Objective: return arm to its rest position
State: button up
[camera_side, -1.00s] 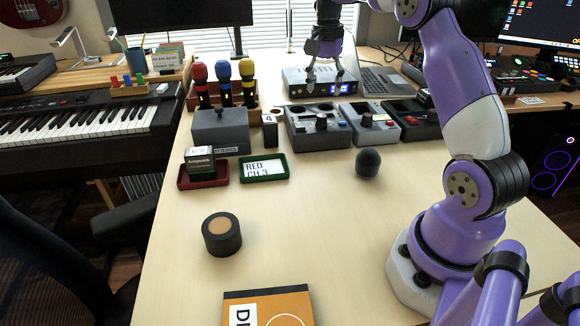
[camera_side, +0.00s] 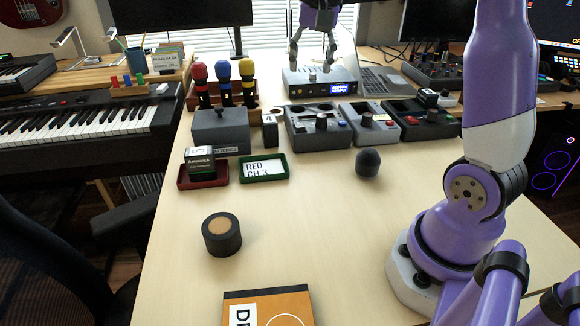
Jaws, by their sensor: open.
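My gripper (camera_side: 316,55) is at the top of the side view, pointing down, with its two fingers spread apart and nothing between them. It shows in front of or above the grey box with the blue display (camera_side: 322,83); the exact height gap cannot be told. My purple and white arm rises at the right, and its upper links run out of the top of the picture.
On the table (camera_side: 310,215) stand several grey control units (camera_side: 318,130), three coloured microphones (camera_side: 224,88), a red tray (camera_side: 203,180), a green tray (camera_side: 264,168), a dark foam ball (camera_side: 367,162), a round black puck (camera_side: 221,234) and an orange book (camera_side: 268,306). The middle front is clear.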

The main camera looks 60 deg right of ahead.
jog(key=s+a+f+n+t, duration=0.4)
jog(key=s+a+f+n, duration=0.1)
jog(key=s+a+n, duration=0.5)
jog(key=s+a, duration=0.2)
jog(key=a, duration=0.1)
jog(key=shift+s+y, duration=0.15)
jog(key=shift+y, duration=0.15)
jog(key=shift+a+f, duration=0.1)
jog(key=shift+c, duration=0.4)
